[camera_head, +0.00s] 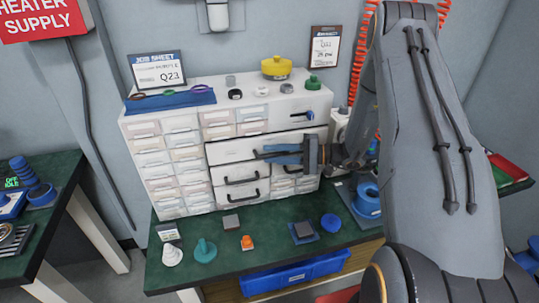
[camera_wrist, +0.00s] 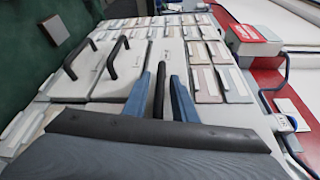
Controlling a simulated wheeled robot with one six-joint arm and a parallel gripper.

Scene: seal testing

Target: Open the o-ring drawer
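A white cabinet (camera_head: 160,119) with many small drawers stands on the green bench. Wide drawers with black bar handles fill its middle; two lower handles (camera_wrist: 83,58) (camera_wrist: 117,58) are clear of my gripper. My gripper (camera_head: 262,154) reaches in from the right at the upper wide drawer (camera_head: 222,153). In the wrist view its two blue fingers (camera_wrist: 163,82) lie on either side of that drawer's black handle (camera_wrist: 159,88), with narrow gaps showing. The fingers look open around the handle. I cannot read which drawer is labelled for o-rings, or tell whether this one is slightly out.
Rings on a blue tray (camera_head: 170,99), a yellow pot (camera_head: 276,68) and small parts sit on the cabinet top. On the green bench (camera_head: 262,258) in front stand a teal part (camera_head: 205,251), an orange part (camera_head: 247,243) and a blue disc (camera_head: 331,223). A blue bin (camera_head: 295,276) is below.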

